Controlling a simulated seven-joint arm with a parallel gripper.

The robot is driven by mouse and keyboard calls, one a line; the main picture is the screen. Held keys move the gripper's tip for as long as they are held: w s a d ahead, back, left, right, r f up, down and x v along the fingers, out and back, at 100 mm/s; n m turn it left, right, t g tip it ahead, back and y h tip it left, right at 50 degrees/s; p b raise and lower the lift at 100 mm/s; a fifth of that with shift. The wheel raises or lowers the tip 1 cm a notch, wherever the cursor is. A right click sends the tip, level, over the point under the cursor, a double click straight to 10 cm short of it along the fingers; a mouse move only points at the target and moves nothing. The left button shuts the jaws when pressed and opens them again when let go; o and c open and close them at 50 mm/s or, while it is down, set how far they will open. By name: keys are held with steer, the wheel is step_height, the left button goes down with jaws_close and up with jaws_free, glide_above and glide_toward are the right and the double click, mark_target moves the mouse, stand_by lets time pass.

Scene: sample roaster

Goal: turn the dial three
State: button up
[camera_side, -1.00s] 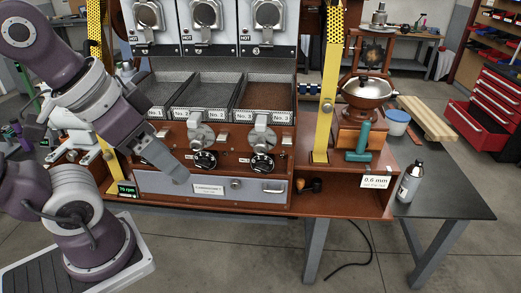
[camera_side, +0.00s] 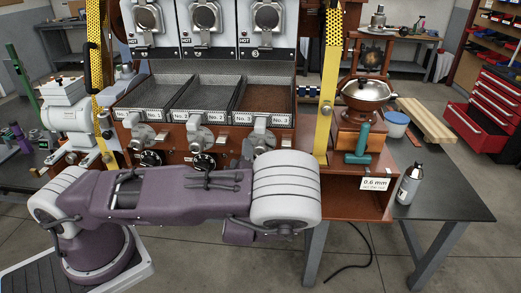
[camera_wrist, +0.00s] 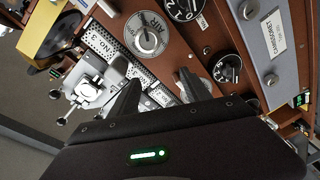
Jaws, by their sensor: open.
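In the wrist view, my gripper (camera_wrist: 158,80) is open, with its two dark fingers apart and nothing visible between them. A black dial with white numbers (camera_wrist: 183,8) is at the top edge, partly cut off. By its place in the row it looks like dial three. It lies above and right of the fingertips, apart from them. Another black dial (camera_wrist: 228,68), apparently dial two, is to the right of the fingers. In the side view, my arm hides dial three and my gripper. Dial two (camera_side: 203,162) shows under tray No. 2.
A round plate marked AIR (camera_wrist: 147,35) with a lever sits near the fingers. The labelled drawer front (camera_wrist: 272,30) is at the right of the wrist view. In the side view, the yellow post (camera_side: 327,90) and grinder (camera_side: 365,95) stand right of tray No. 3 (camera_side: 265,100).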

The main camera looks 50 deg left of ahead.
mark_target(260, 150)
steer(key=w+m+t, duration=0.1)
steer(key=w+m, duration=0.1)
steer(key=w+a+f+m+t+h, duration=0.1)
steer(key=w+m, duration=0.1)
steer(key=w, duration=0.1)
steer(key=w+a+f+m+t+h, duration=0.1)
steer(key=w+m, duration=0.1)
steer(key=w, duration=0.1)
steer(key=shift+w+f+m, duration=0.15)
steer(key=shift+m, duration=0.25)
steer(key=shift+c, duration=0.5)
jaws_close()
steer(key=shift+n, duration=0.3)
